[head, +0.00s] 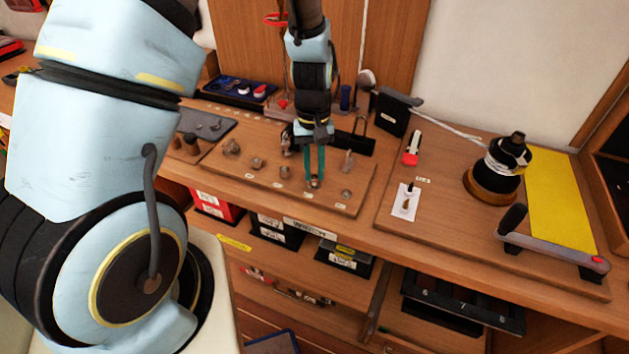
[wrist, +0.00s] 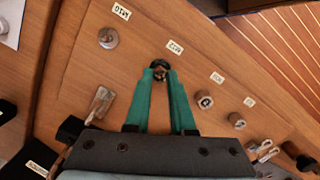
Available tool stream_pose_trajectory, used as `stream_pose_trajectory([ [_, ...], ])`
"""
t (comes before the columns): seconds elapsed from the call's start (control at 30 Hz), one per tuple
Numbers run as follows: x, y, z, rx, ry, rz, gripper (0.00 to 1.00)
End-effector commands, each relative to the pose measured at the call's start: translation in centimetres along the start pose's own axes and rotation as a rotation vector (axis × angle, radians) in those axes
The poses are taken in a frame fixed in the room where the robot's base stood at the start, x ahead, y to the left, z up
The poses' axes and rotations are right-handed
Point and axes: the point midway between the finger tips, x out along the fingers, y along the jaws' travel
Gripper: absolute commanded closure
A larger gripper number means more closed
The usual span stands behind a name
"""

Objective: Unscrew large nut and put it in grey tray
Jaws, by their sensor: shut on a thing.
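My gripper (head: 315,183) points down at the wooden board (head: 330,206) on the bench, with its green fingers shut on a small dark nut. In the wrist view the gripper (wrist: 160,75) has the nut (wrist: 159,66) between its fingertips, close to the board by a label. The fingers hide part of the nut, and I cannot tell whether it is still on a thread. A flat grey tray (head: 222,122) lies at the left, behind the board's left end, with a few small pieces on it.
Several other fasteners stand along the board, including a round one (wrist: 108,38) and a nut (wrist: 204,99). A blue tray (head: 236,91) is behind. Labelled bins (head: 345,258) sit below the bench edge.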

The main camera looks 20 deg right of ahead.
Motion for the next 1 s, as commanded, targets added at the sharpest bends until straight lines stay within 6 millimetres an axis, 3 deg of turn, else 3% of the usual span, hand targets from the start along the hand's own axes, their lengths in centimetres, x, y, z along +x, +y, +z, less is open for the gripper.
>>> stream_pose_trajectory([
  [1.0, -4.3, 0.0, 0.5, 0.0, 0.0, 0.0, 1.0],
])
